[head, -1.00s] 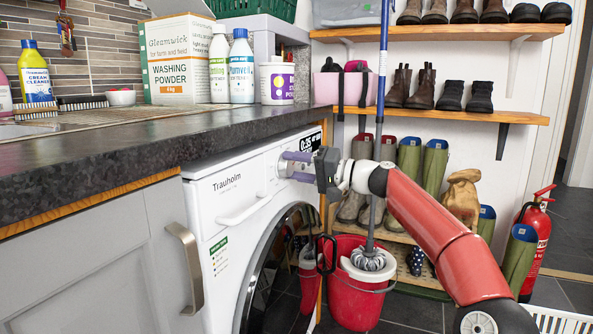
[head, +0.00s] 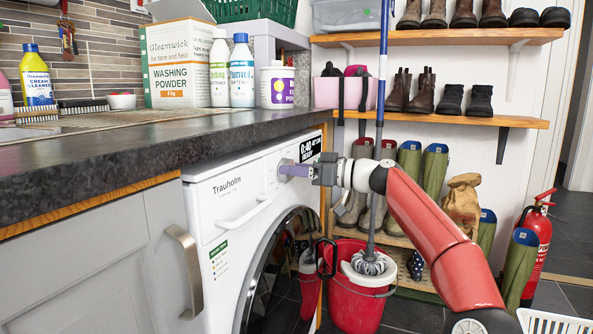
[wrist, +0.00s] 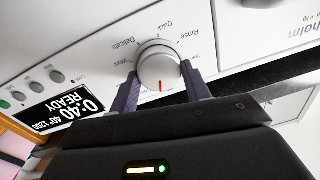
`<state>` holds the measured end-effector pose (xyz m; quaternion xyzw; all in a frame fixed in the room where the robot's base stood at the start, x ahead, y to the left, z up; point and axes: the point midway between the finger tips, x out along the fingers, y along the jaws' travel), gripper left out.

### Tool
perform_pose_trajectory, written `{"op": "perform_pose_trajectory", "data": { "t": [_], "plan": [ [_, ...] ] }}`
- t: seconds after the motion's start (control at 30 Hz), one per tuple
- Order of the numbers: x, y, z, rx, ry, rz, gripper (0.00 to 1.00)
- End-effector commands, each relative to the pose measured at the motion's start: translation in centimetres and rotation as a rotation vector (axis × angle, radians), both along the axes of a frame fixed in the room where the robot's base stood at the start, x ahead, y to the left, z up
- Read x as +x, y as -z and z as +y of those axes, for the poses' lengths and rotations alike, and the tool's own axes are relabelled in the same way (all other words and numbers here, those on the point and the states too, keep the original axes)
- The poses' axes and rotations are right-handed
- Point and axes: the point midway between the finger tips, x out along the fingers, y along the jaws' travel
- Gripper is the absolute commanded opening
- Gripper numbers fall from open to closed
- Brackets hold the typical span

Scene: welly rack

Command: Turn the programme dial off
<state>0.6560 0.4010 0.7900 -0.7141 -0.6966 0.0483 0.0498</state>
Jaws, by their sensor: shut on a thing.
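The programme dial (wrist: 159,62) is a round white knob on the front panel of the white washing machine (head: 236,196). In the wrist view its red mark points down the picture, towards my gripper's body. Labels such as Delicate, Quick and Rinse show around its far side; the labels behind my gripper are hidden. My gripper (wrist: 160,78) has one dark purple finger on each side of the dial and is shut on it. In the head view the gripper (head: 297,170) hides most of the dial. The display (head: 309,149) is lit and reads 0:40 and READY.
The dark worktop (head: 120,150) overhangs just above the panel. A red bucket (head: 358,298) with a mop stands on the floor below my arm. Boot shelves (head: 430,119) line the wall behind. A red fire extinguisher (head: 537,240) stands at the right.

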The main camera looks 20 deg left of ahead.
Motion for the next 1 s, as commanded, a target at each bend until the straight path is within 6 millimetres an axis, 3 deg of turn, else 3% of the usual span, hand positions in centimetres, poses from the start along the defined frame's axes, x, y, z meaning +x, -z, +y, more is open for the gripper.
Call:
{"op": "perform_pose_trajectory", "data": {
  "t": [0.47, 1.0],
  "plan": [
    [-0.13, 0.35, 0.07, -0.03, -0.006, -0.291, 0.25],
    [-0.13, 0.39, 0.07, -0.035, -0.006, -0.349, 0.25]
  ]
}}
